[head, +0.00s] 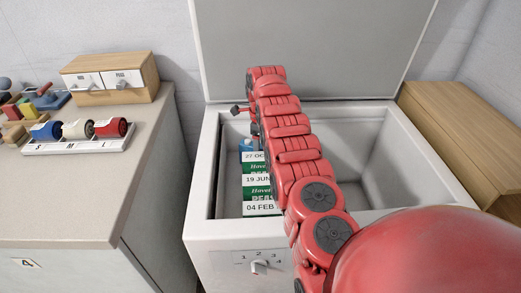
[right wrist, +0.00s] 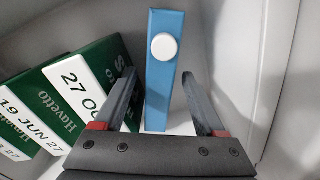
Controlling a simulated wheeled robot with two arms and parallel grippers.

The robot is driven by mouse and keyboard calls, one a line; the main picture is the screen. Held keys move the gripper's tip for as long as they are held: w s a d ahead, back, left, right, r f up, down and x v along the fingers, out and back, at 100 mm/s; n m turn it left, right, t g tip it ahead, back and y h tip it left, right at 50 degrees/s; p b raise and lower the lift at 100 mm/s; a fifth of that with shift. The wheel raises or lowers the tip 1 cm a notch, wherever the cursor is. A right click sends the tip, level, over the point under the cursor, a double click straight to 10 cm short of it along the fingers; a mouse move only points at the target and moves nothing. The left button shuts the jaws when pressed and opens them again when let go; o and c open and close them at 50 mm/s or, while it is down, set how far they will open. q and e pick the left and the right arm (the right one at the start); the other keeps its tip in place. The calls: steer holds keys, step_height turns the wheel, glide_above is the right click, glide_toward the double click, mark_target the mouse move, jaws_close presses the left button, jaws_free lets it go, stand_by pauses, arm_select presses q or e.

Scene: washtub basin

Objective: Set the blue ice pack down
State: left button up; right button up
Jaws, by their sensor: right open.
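The blue ice pack (right wrist: 168,85), a flat upright slab with a round white cap, stands inside the white chest freezer (head: 204,185). In the right wrist view it is between and just beyond the fingers of my right gripper (right wrist: 160,78). The fingers are spread, with a gap visible on each side of the pack. In the head view only a small blue piece of the pack (head: 245,143) shows beside my red right arm, which reaches into the freezer and hides the gripper. My left gripper is not in view.
Green boxes with white date labels (head: 257,181) stand in a row in the freezer, left of the ice pack in the wrist view. The freezer's right side looks empty. The lid (head: 310,45) is raised. A counter (head: 80,180) is at left, a wooden box (head: 465,145) at right.

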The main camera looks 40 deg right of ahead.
step_height(320, 180, up, 4)
steer(key=p, duration=0.4)
steer(key=shift+r, duration=0.2)
step_height(320, 180, up, 6)
steer(key=p, duration=0.4)
steer(key=shift+f+p, duration=0.2)
steer(key=shift+p, duration=0.1)
steer(key=shift+f, duration=0.1)
